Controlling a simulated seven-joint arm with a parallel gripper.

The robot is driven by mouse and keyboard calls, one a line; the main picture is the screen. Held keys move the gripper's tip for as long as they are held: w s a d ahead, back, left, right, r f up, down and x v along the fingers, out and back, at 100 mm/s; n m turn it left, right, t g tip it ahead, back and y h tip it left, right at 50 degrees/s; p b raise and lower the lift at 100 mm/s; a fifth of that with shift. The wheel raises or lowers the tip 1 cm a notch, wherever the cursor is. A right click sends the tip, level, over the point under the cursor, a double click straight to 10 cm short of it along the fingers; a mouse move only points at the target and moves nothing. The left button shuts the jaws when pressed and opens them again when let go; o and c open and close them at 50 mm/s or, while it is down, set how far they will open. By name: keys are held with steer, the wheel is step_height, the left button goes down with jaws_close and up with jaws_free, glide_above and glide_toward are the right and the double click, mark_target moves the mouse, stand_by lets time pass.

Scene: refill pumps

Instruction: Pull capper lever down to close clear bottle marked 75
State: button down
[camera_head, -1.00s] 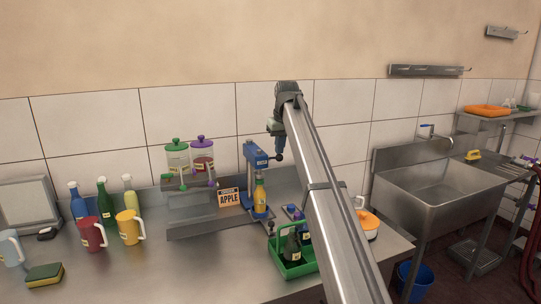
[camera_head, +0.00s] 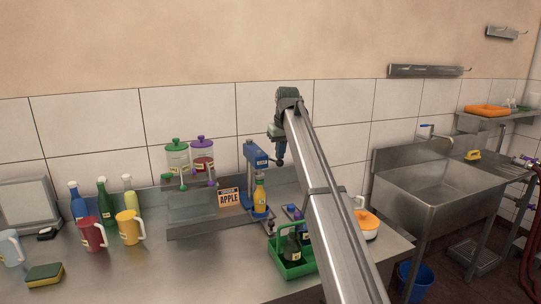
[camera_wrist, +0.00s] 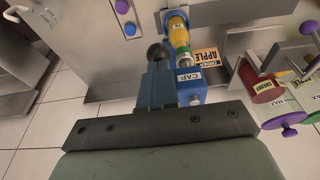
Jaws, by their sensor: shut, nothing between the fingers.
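The blue capper (camera_head: 256,160) stands on the bench, and its head, labelled CAP (camera_wrist: 188,76), shows in the wrist view. A clear bottle with yellow-orange contents (camera_head: 260,196) stands upright under the capper head; its marking is too small to read. It also shows in the wrist view (camera_wrist: 178,32). My gripper (camera_head: 280,152) is shut and empty, pointing down just right of the capper head. In the wrist view its fingers (camera_wrist: 157,86) are together beside the lever's black ball knob (camera_wrist: 157,53). I cannot tell whether they touch the lever.
An APPLE order sign (camera_head: 229,197) stands left of the bottle. Dispensers with green (camera_head: 177,155) and purple lids (camera_head: 202,152) are behind it. A green crate with bottles (camera_head: 293,268) sits in front right. Cups and bottles stand on the left. A sink (camera_head: 440,190) is at right.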

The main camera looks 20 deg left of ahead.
mark_target(280, 162)
steer(key=shift+f, duration=0.15)
steer(key=shift+d+f, duration=0.1)
steer(key=shift+f, duration=0.8)
steer(key=shift+f, duration=1.8)
